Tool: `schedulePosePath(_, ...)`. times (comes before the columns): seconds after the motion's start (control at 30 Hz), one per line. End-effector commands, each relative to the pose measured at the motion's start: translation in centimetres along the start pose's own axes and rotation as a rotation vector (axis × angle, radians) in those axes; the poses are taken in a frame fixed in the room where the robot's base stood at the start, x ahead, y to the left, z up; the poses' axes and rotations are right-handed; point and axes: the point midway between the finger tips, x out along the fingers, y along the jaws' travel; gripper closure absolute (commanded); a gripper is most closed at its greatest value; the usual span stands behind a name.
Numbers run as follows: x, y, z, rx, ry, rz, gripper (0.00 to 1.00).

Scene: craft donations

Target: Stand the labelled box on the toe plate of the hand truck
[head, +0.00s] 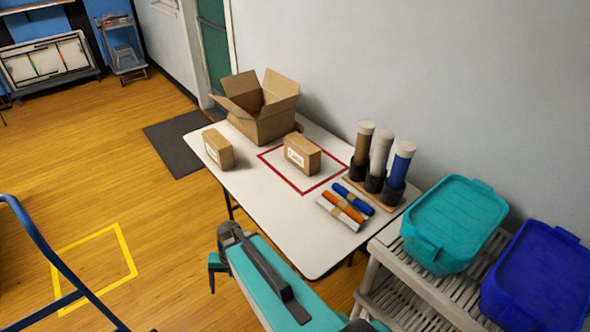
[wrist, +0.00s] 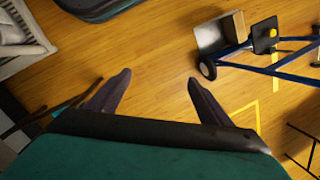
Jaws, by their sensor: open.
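In the head view one small brown box with a white label (head: 302,155) stands inside the red outline on the table (head: 310,255). A second small labelled box (head: 218,150) stands near the table's left edge. The blue frame of the hand truck (head: 42,245) shows at lower left. In the wrist view the hand truck (wrist: 262,68) lies at upper right, and a brown box (wrist: 234,27) appears to be on its grey toe plate (wrist: 209,37); no label is readable there. My gripper (wrist: 158,84) is open and empty, apart from the boxes and truck.
An open carton (head: 262,110), upright tubes (head: 378,160) and rolled bundles (head: 345,205) share the table. Teal (head: 452,220) and blue (head: 540,280) bins stand on a rack at right. A yellow floor outline (head: 95,265) lies near the truck. Much wooden floor is clear.

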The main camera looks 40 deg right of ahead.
Motion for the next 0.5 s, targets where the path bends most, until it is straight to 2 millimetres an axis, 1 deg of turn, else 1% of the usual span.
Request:
schedulePosePath(0.03,1.2,-0.3,1.3,-0.073,-0.012,0.034,0.27)
schedulePosePath(0.17,3.9,-0.1,4.2,-0.252,-0.047,0.119,0.27)
schedulePosePath(0.23,5.7,0.4,5.9,-0.345,-0.075,0.166,0.27)
schedulePosePath(0.33,8.4,1.6,8.2,-0.449,-0.122,0.223,0.27)
schedulePosePath(0.5,12.7,4.4,11.5,-0.530,-0.201,0.280,0.27)
